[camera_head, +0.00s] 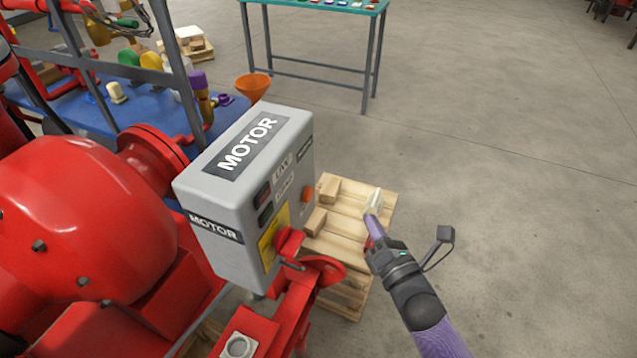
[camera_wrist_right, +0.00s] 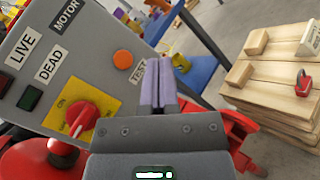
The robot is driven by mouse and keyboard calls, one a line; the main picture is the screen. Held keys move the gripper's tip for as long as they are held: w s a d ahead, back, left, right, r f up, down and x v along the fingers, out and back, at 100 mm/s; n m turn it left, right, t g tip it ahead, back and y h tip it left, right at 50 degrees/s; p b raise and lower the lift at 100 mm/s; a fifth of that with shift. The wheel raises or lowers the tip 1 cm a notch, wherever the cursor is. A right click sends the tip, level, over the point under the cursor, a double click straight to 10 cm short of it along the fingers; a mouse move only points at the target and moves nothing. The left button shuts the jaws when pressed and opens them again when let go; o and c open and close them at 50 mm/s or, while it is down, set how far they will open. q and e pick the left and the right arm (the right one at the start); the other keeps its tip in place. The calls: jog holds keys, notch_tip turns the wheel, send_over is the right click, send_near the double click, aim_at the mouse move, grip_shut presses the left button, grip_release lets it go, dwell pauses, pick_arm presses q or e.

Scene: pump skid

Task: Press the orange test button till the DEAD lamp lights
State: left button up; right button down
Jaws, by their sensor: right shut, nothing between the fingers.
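The grey motor box (camera_head: 225,185) stands beside the red motor. Its orange test button (camera_head: 307,194) shows on the right part of its panel, and in the right wrist view (camera_wrist_right: 123,59) by a TEST label (camera_wrist_right: 138,74). The DEAD lamp (camera_wrist_right: 30,98) is dark green and looks unlit; the LIVE lamp (camera_wrist_right: 4,80) is dark red. My right gripper (camera_head: 372,222) is right of the box, over the pallet. Its purple fingers (camera_wrist_right: 158,85) are shut and empty, pointing past the button's right side, apart from it in the head view. My left gripper is out of view.
A red rotary switch (camera_wrist_right: 82,118) on a yellow plate sits below the labels. A red handwheel (camera_head: 322,272) stands in front of the box. A wooden pallet (camera_head: 350,225) lies right of it, with a beige item on it. Open floor (camera_head: 520,180) is at right.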

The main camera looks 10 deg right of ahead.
aim_at(308, 195)
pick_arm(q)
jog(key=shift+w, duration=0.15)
pick_arm(e)
jog(key=shift+w+r+n, duration=0.15)
jog(key=shift+r+n, duration=0.25)
jog(key=shift+r, duration=0.2)
pick_arm(q)
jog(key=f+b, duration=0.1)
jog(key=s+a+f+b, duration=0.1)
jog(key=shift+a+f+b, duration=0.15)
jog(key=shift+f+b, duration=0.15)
jog(key=shift+b, duration=0.1)
pick_arm(e)
jog(key=w+a, duration=0.5)
jog(key=a, duration=0.2)
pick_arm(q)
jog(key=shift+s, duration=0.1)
pick_arm(e)
jog(key=shift+a, duration=0.1)
